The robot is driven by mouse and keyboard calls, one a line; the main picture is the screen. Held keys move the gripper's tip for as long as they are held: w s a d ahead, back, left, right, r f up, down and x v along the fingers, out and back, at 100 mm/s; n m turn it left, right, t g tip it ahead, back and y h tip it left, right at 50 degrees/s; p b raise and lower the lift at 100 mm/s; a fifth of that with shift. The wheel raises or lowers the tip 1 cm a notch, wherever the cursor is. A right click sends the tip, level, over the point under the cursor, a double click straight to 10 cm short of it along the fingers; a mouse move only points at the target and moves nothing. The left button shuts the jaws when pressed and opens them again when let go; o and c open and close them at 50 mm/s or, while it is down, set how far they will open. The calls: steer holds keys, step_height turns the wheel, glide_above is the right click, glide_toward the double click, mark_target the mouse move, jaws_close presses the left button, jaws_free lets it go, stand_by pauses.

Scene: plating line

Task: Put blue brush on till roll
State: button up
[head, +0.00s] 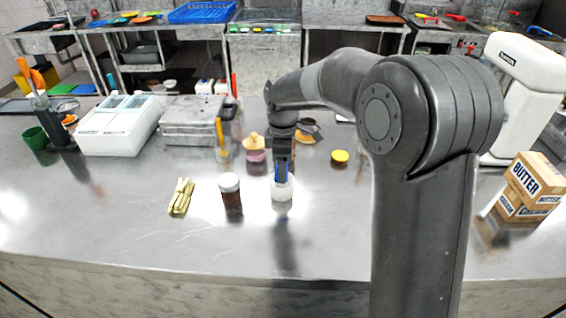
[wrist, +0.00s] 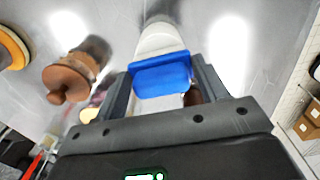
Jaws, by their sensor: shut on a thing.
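My gripper (head: 282,178) is shut on the blue brush (wrist: 161,78), which shows as a blue block between the two fingers in the wrist view. In the head view only a thin strip of blue shows between the fingers. The till roll (head: 282,192), a short white cylinder, stands on the steel counter directly below my gripper. It also shows beyond the brush in the wrist view (wrist: 160,38). The brush's lower end is at the top of the roll. I cannot tell whether they touch.
A brown jar with a white lid (head: 231,191) stands close left of the roll, with a yellowish bundle (head: 181,197) farther left. A wooden-lidded jar (head: 255,153) and a yellow lid (head: 340,156) are behind. Butter boxes (head: 528,186) stand far right. The counter front is clear.

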steer(key=o, duration=1)
step_height(320, 180, up, 12)
steer(key=shift+r, duration=0.2)
steer(key=s+d+r+m+t, duration=0.25)
steer(key=s+d+m, duration=0.25)
steer(key=s+d, duration=0.25)
steer(key=s+d+f+m+t, duration=0.1)
steer(key=s+d+m, duration=0.4)
steer(key=s, duration=0.5)
steer(key=s+d+f+m+t, duration=0.2)
steer(key=s+d+m, duration=0.3)
steer(key=s+m, duration=0.3)
steer(key=shift+s+d+f, duration=0.3)
steer(key=shift+s+f, duration=0.4)
steer(key=shift+s, duration=0.3)
